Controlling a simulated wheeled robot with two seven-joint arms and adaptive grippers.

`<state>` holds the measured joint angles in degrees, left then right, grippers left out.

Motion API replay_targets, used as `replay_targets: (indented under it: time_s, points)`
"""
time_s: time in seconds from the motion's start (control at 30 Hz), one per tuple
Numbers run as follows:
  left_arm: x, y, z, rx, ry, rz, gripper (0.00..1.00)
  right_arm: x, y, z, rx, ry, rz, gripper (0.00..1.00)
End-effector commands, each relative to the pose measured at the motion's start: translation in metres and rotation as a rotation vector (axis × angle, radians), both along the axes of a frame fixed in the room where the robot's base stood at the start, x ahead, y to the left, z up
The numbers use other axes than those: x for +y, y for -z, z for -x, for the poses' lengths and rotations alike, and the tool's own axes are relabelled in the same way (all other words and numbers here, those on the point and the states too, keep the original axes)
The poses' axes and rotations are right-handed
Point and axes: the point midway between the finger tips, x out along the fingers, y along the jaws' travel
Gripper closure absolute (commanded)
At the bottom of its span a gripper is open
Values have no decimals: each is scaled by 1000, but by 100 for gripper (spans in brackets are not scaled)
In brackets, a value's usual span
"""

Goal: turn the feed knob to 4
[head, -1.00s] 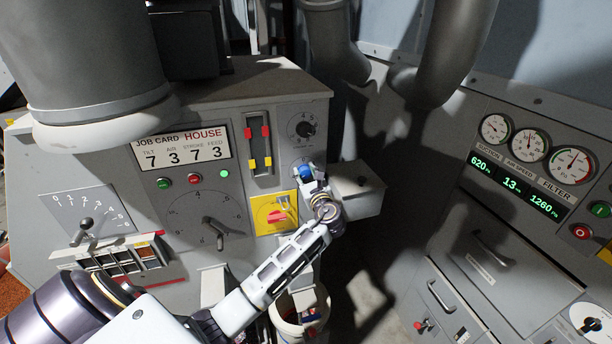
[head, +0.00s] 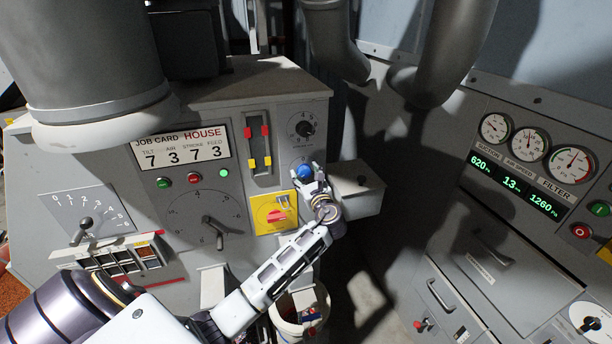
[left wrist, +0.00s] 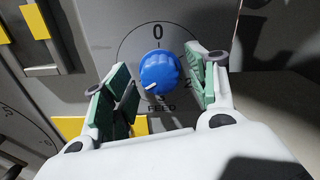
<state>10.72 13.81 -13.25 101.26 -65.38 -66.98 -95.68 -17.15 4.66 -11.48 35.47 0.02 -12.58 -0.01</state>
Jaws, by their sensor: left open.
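The blue feed knob (head: 304,172) is on the grey machine's front, beside the yellow panel. In the left wrist view the blue knob (left wrist: 160,73) has a white mark pointing to the lower left. My left gripper (head: 308,178) is open in front of the knob. In the left wrist view its green-padded fingers (left wrist: 157,88) are on either side of the knob, with visible gaps. My right gripper is not in view.
A job card (head: 183,147) reads 7 3 7 3, with 3 under feed. A grey box (head: 357,190) juts out right of my gripper. A yellow panel with a red switch (head: 275,213) is at lower left, and a black dial (head: 302,127) is above.

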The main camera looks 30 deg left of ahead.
Motion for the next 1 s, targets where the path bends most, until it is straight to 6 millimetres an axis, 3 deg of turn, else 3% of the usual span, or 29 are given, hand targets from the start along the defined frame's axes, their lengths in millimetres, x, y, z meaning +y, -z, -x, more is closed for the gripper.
replay_targets:
  time_s: [0.7,1.0]
  points:
    - [-71,1,61,1,0,1,42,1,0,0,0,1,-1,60]
    - [-87,0,74,1,0,0,42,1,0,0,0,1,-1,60]
